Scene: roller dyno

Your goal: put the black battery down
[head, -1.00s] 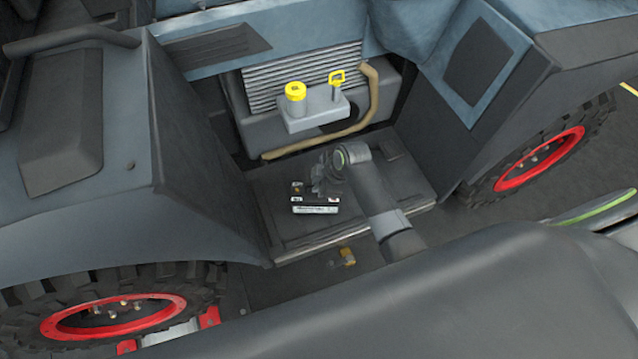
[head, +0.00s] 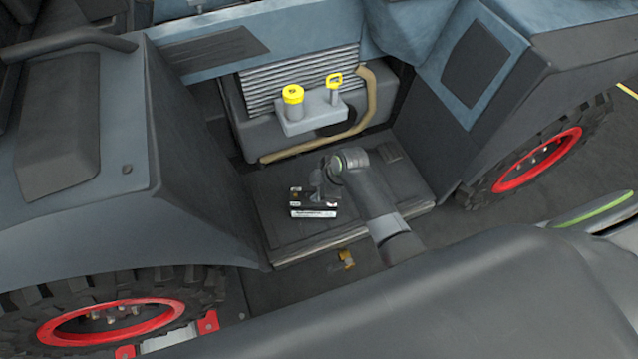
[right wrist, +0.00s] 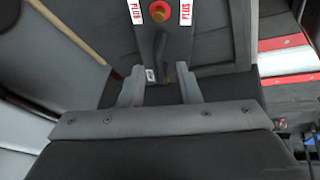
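The black battery (head: 313,212) is over the left part of the dark platform (head: 372,222), level, with a white label on its near side. I cannot tell whether its underside touches. My right gripper (head: 318,188) is at its top, reaching in from the right. In the right wrist view the battery (right wrist: 163,48) has a red terminal between two PLUS labels. The two fingers of the right gripper (right wrist: 160,82) stand apart with a dark part of the battery filling the gap between them. A brass-coloured piece shows there too. My left gripper is not in view.
Behind the platform stand a grey block (head: 310,118) with a yellow cap and yellow loop handle, a tan hose (head: 325,143) and a ribbed radiator. Dark fenders with red-rimmed wheels flank both sides. The platform's right part is free. A small orange object (head: 346,260) lies in front.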

